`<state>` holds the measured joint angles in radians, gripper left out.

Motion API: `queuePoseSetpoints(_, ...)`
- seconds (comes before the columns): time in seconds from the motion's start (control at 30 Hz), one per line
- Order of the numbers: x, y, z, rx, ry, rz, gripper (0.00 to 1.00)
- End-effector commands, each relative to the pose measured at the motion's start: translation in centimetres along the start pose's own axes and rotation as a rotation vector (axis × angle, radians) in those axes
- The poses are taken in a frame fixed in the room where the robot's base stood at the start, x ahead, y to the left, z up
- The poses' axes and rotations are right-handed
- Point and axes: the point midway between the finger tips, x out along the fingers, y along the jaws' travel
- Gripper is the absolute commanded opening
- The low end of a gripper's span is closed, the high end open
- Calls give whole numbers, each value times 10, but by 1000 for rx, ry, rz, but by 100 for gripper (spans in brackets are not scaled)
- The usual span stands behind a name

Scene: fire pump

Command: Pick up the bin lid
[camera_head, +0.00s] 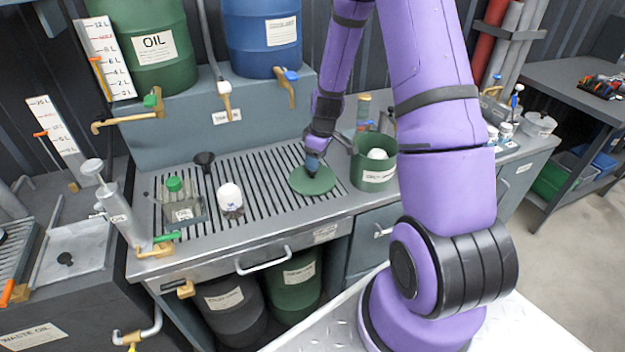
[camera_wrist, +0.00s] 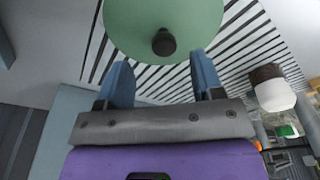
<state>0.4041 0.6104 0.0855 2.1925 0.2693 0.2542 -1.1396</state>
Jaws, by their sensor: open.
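The bin lid (camera_head: 312,181) is a round green disc lying on the slatted drain grate, left of the green bin (camera_head: 373,163). In the wrist view the lid (camera_wrist: 190,22) fills the top middle, with its dark round knob (camera_wrist: 164,42) towards me. My gripper (camera_head: 312,163) is above the lid, close to its knob. In the wrist view my gripper's two blue fingers (camera_wrist: 163,75) are apart, with the knob ahead of the gap between them and nothing held. The bin is uncovered and a white rounded item shows inside it.
The slatted grate (camera_head: 262,178) has free room left of the lid. A white-capped jar (camera_head: 231,200), a green-capped container (camera_head: 181,203) and a black funnel (camera_head: 205,160) stand further left. Brass taps (camera_head: 286,88) hang from the barrels behind. Bottles and pots stand right of the bin.

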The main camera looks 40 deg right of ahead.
Motion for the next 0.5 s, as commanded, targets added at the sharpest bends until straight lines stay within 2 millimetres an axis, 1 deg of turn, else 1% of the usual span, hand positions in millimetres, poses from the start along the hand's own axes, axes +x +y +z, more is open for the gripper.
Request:
queuePoseSetpoints(0.17,10,-1,-1,-1,-1,-1,61)
queuePoseSetpoints(0.4,42,-4,-3,2,-1,-1,61)
queuePoseSetpoints(0.5,50,-4,-3,0,0,-1,61)
